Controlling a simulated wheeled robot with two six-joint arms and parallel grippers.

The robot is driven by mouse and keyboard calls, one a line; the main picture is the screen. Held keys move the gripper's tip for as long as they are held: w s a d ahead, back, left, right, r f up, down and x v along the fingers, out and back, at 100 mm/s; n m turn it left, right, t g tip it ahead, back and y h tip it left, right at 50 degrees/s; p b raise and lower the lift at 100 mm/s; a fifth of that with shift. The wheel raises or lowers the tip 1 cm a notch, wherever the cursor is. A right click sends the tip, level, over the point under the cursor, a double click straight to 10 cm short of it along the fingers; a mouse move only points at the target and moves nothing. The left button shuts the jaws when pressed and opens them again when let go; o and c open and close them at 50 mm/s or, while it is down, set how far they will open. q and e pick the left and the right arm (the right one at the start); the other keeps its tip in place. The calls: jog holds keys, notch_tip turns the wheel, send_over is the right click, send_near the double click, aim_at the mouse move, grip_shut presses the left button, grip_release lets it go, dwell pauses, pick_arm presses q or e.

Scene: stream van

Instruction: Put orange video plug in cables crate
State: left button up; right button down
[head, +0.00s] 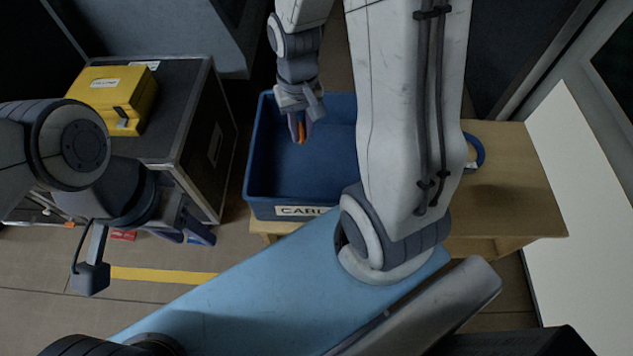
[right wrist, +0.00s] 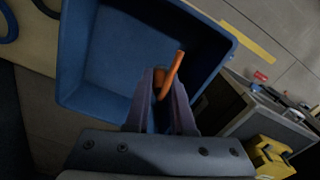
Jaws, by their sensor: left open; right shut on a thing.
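The blue cables crate (head: 262,209) stands on a wooden bench, with a partly hidden label on its front. My right gripper (head: 300,128) is over the crate's left part and points down into it. It is shut on the orange video plug (head: 301,133), which shows between its fingers. In the right wrist view the plug (right wrist: 170,72) sticks out past the fingertips, above the open crate (right wrist: 84,95). The crate looks empty where I can see inside. My left gripper (head: 188,236) is open and empty, low at the left, apart from the crate.
A black case (head: 200,140) with a yellow box (head: 115,97) on top stands left of the crate. The wooden bench (head: 520,190) extends right, with a blue ring (head: 478,151) partly hidden by my arm. A yellow stripe (head: 160,275) and a red item (head: 123,235) are on the floor.

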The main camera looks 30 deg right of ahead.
jog(key=s+f+m+b, duration=0.1)
jog(key=s+f+b, duration=0.4)
jog(key=f+b, duration=0.75)
jog(key=w+a+f, duration=0.1)
jog(key=w+f, duration=0.1)
jog(key=w, duration=0.1)
jog(key=w+a+f, duration=0.1)
jog(key=w+f, duration=0.2)
jog(key=w, duration=0.1)
jog(key=w+a+f, duration=0.1)
jog(key=w+f, duration=0.1)
jog(key=w, duration=0.1)
jog(key=shift+w+a+f, duration=0.2)
jog(key=shift+w+f, duration=0.1)
jog(key=shift+w, duration=0.1)
notch_tip(320, 180, down, 4)
jog(key=shift+f+b, duration=0.1)
jog(key=shift+b, duration=1)
pick_arm(q)
notch_tip(320, 180, down, 17)
jog(key=shift+f, duration=0.1)
pick_arm(e)
jog(key=c, duration=0.8)
grip_release()
jog(key=shift+o, duration=0.2)
